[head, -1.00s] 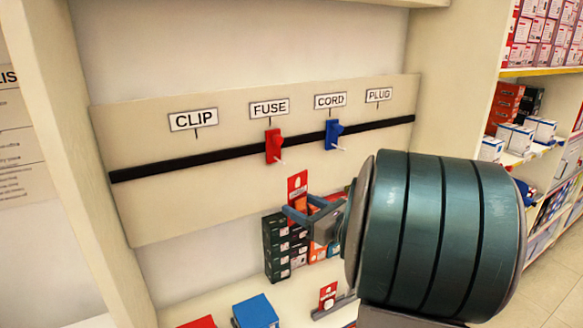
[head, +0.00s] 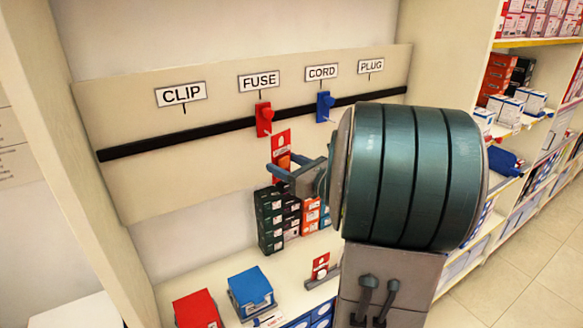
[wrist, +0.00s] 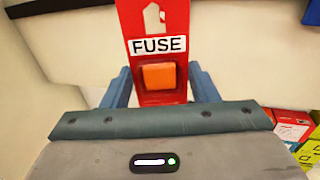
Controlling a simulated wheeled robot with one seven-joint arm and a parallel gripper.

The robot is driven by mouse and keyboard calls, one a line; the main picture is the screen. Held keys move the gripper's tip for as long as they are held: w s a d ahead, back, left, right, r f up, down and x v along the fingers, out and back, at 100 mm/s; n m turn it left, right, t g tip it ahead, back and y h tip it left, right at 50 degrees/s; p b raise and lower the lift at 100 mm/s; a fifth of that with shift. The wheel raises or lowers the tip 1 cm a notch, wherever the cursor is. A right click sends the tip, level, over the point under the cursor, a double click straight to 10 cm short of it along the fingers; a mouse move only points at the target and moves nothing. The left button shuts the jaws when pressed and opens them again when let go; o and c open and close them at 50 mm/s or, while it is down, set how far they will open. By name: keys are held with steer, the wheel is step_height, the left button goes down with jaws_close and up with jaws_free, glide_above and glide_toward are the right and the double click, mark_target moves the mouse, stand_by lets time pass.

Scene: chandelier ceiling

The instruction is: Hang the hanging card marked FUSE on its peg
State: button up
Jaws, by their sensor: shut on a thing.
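The red hanging card marked FUSE (wrist: 158,18) is upright between my gripper's fingers, and its label and orange block face the wrist camera. The card also shows in the head view (head: 282,141). My gripper (head: 275,158) is shut on it; in the wrist view the gripper (wrist: 160,85) has a finger at each side of the card. A gap shows between card and peg in the head view, though depth is hard to tell.
Stacked dark boxes (head: 270,218) stand below the board. A blue box (head: 251,289), a red box (head: 197,309) and another red card (head: 320,267) are on the lower shelf.

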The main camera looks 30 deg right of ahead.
steer(key=w+f+b, duration=0.1)
steer(key=w, duration=0.5)
steer(key=shift+f, duration=0.2)
stand_by(0.4)
steer(key=shift+a, duration=0.1)
stand_by(0.5)
steer(key=o, duration=0.8)
steer(key=shift+o, duration=0.2)
